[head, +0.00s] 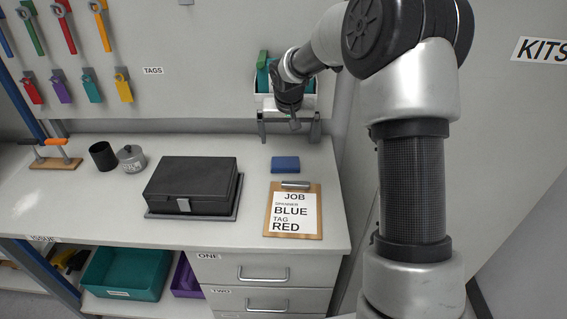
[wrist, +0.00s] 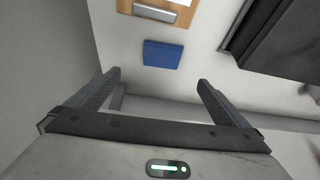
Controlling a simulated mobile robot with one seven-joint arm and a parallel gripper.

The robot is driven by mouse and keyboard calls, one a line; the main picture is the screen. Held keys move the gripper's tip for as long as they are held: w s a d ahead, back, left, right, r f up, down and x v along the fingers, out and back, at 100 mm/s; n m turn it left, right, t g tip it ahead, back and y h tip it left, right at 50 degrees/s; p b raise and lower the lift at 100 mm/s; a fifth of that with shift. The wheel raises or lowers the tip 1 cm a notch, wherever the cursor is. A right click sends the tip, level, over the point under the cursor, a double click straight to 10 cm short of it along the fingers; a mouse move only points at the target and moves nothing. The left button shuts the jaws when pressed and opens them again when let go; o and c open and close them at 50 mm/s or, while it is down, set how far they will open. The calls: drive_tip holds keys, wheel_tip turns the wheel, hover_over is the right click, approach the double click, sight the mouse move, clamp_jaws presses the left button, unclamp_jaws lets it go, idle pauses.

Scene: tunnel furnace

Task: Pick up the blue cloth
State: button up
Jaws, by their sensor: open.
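The blue cloth (head: 286,164) is a small folded blue rectangle lying flat on the workbench, just behind the clipboard. It also shows in the wrist view (wrist: 162,54), beyond my fingertips and between their lines. My gripper (head: 289,138) is open and empty, above the back right part of the bench near the wall. In the wrist view my gripper (wrist: 157,82) shows both fingers spread wide apart. The cloth is apart from the fingers and nothing covers it.
A clipboard (head: 258,231) lies in front of the cloth. A black case (head: 190,181) stands to its left. A black cup (head: 103,156) and a metal pot (head: 131,159) stand farther left. A white bin (head: 262,102) is on the wall behind my gripper.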

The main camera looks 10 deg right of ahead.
approach(285, 160)
drive_tip(key=f, duration=0.2)
drive_tip(key=shift+w+d+f, duration=0.35)
drive_tip(key=shift+d+f, duration=0.05)
drive_tip(key=shift+a+x, duration=0.15)
drive_tip(key=shift+x, duration=1.2)
drive_tip(key=shift+a+x, duration=0.2)
drive_tip(key=shift+x, duration=1.15)
drive_tip(key=shift+w+r, duration=0.1)
drive_tip(key=shift+c, duration=0.3)
drive_tip(key=c, duration=1.1)
